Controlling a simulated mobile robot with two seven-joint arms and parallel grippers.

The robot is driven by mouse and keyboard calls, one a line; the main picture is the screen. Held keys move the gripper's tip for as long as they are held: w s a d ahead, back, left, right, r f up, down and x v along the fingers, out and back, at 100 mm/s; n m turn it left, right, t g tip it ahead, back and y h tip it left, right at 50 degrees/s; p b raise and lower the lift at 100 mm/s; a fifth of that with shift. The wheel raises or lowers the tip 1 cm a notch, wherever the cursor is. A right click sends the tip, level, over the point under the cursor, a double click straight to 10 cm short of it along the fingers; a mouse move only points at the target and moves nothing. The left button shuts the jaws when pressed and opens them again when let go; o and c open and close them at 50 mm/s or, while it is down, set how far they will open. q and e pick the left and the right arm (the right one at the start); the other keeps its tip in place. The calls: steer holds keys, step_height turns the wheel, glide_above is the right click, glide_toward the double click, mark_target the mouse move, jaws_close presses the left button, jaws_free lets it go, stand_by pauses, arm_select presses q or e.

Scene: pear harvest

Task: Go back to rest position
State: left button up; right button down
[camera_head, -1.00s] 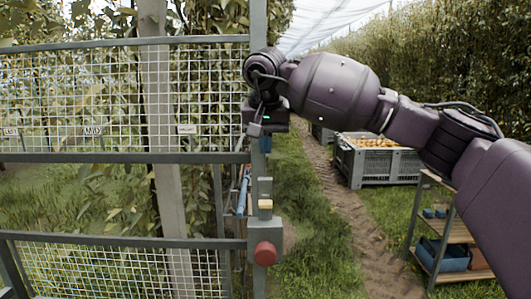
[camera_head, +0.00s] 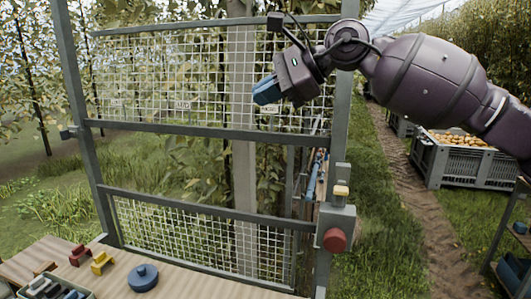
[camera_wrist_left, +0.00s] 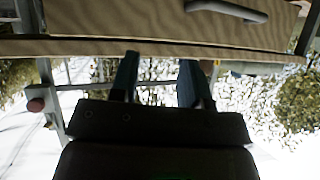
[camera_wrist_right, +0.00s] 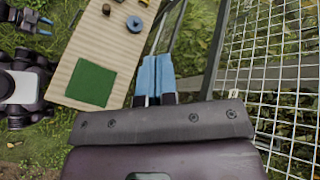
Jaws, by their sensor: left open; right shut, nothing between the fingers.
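My right gripper (camera_head: 267,91) is in front of the upper wire mesh panel in the head view, its arm coming in from the right. Its blue fingers (camera_wrist_right: 155,76) are closed together with nothing between them in the right wrist view. My left gripper is outside the head view. In the left wrist view its two dark fingers (camera_wrist_left: 158,80) stand apart and empty, near a pale wooden edge with a grey handle (camera_wrist_left: 226,10).
A wooden table (camera_head: 195,278) at the lower left holds a blue round object (camera_head: 143,277), a yellow block (camera_head: 103,262) and a red block (camera_head: 80,255). A green mat (camera_wrist_right: 91,83) lies on it. The gate's post has a red knob (camera_head: 335,240). A crate of pears (camera_head: 431,160) stands right.

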steer(key=d+f+n+t+h, duration=0.1)
steer(key=d+f+n+t, duration=0.4)
steer(key=f+n, duration=0.4)
steer(key=d+f+n+t+h, duration=0.2)
steer(key=d+f+n+t, duration=0.4)
steer(key=f, duration=0.4)
steer(key=d+f+n+t+h, duration=0.1)
steer(key=d+f+n+t, duration=0.3)
steer(key=f+n, duration=0.55)
steer(key=s+d+f+m+g+h, duration=0.1)
steer(key=s+d+f+m+h, duration=0.25)
steer(key=s+f, duration=0.45)
steer(key=s+d+f+m+g+h, duration=0.1)
steer(key=s+d+f+m+h, duration=0.3)
steer(key=f, duration=0.7)
steer(key=s+d+f+m+g, duration=0.1)
steer(key=s+d+f+g, duration=0.1)
steer(key=s+f, duration=0.4)
steer(key=s+d+f+m+g, duration=0.2)
steer(key=s+f, duration=0.5)
steer(key=s, duration=0.4)
steer(key=shift+d+f+m, duration=0.3)
steer(key=shift+d, duration=0.3)
